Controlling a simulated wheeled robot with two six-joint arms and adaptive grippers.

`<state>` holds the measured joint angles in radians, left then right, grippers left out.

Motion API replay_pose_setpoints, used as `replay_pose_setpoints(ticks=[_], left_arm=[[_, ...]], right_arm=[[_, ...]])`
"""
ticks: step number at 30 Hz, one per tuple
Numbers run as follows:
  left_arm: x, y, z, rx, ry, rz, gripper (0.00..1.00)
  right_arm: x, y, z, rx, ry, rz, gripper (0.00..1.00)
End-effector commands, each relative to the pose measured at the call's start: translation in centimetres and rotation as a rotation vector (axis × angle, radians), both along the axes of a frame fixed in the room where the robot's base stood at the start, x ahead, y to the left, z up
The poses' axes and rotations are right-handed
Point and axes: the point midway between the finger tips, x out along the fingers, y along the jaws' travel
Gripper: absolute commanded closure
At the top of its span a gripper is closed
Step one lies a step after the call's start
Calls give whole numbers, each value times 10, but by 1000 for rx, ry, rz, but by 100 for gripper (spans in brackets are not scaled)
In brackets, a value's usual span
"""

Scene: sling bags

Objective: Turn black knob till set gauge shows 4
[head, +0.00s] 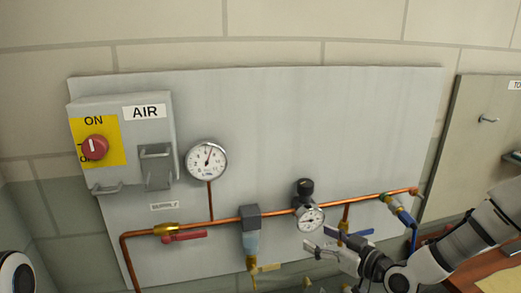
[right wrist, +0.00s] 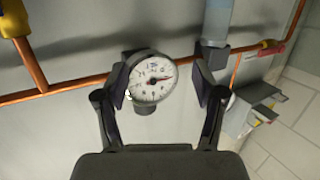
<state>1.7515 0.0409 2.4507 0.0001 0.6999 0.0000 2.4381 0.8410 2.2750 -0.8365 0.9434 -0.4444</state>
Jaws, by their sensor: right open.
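The black knob (head: 305,187) stands upright on the regulator on the copper pipe. The small round set gauge (head: 311,217) is just below it, with a white face; its reading is too small to tell. In the right wrist view the scene is turned over: the set gauge (right wrist: 152,80) shows between my fingers and the black knob (right wrist: 145,108) shows partly, below it. My right gripper (head: 322,243) is open and empty, below and a little right of the gauge in the head view. Whether a finger touches anything cannot be told. My left gripper is out of view.
A larger gauge (head: 206,160) sits higher left. A filter (head: 251,232) hangs left of the regulator, with a red-handled valve (head: 183,236) beyond. A switch box (head: 122,145) is at upper left.

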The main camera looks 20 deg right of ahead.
Motion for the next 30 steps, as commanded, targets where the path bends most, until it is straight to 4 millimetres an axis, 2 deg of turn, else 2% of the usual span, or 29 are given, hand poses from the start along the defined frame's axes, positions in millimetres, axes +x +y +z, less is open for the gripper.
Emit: replay_pose_setpoints(ticks=[1,3,6,11,22,30], left_arm=[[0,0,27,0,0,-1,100],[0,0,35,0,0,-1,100],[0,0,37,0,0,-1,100],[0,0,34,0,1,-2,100],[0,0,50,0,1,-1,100],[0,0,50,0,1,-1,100]], right_arm=[[4,-12,53,39,-57,-33,30],[7,-20,84,71,-109,-55,30],[9,-22,103,80,-143,-60,30],[19,-19,100,72,-141,-60,30],[73,1,101,72,-139,-58,30],[83,4,99,77,-141,-59,30]])
